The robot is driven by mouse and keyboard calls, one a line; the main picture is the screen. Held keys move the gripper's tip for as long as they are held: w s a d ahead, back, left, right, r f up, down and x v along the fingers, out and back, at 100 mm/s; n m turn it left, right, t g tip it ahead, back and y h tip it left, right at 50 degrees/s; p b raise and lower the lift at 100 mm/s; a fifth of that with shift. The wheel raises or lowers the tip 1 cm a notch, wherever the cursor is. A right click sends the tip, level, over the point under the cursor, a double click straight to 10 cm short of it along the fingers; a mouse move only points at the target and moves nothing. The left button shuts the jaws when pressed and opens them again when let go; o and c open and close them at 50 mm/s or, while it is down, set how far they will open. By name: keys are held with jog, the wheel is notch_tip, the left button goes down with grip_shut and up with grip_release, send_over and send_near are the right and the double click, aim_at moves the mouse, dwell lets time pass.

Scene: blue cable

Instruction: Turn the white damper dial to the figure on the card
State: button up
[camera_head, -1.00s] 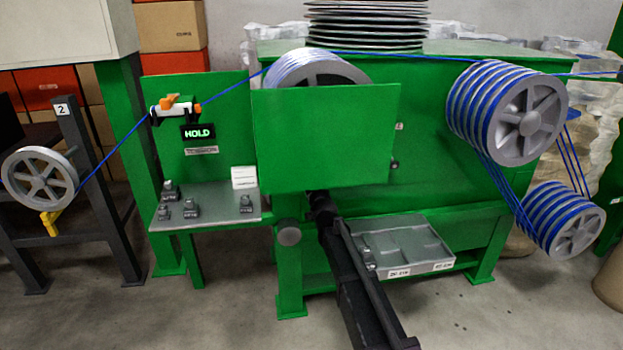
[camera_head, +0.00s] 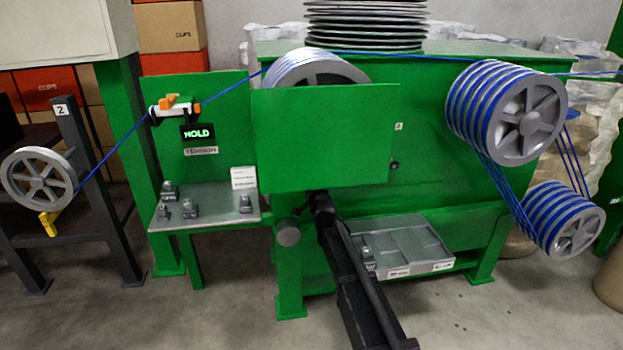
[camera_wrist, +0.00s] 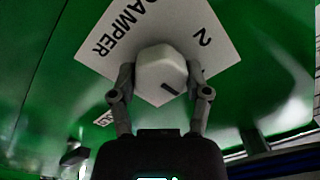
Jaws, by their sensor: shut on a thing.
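The white damper dial (camera_wrist: 161,70) is in the middle of the wrist view, on a pale plate (camera_wrist: 225,50) lettered DAMPER with a figure 2 at upper right. A short dark mark shows on the dial's near face, at the lower edge in the picture. My gripper (camera_wrist: 160,78) has one finger on each side of the dial and is shut on it. In the head view the dial and my gripper are hidden behind the green panel (camera_head: 325,135). A white card (camera_head: 243,180) stands on the left shelf; its print is too small to read.
A blue cable (camera_head: 115,150) runs over several grey pulleys, with the large ones (camera_head: 520,135) at right. The grey shelf (camera_head: 215,215) holds small metal parts. A grey tray (camera_head: 425,235) sits right of my arm. A sign reads HOLD (camera_head: 198,132).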

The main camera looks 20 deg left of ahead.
jog(key=shift+w, duration=0.15)
jog(key=o, duration=1.1)
jog(key=shift+o, duration=0.2)
jog(key=v, duration=0.7)
jog(key=shift+s, duration=0.35)
jog(key=shift+d, duration=0.1)
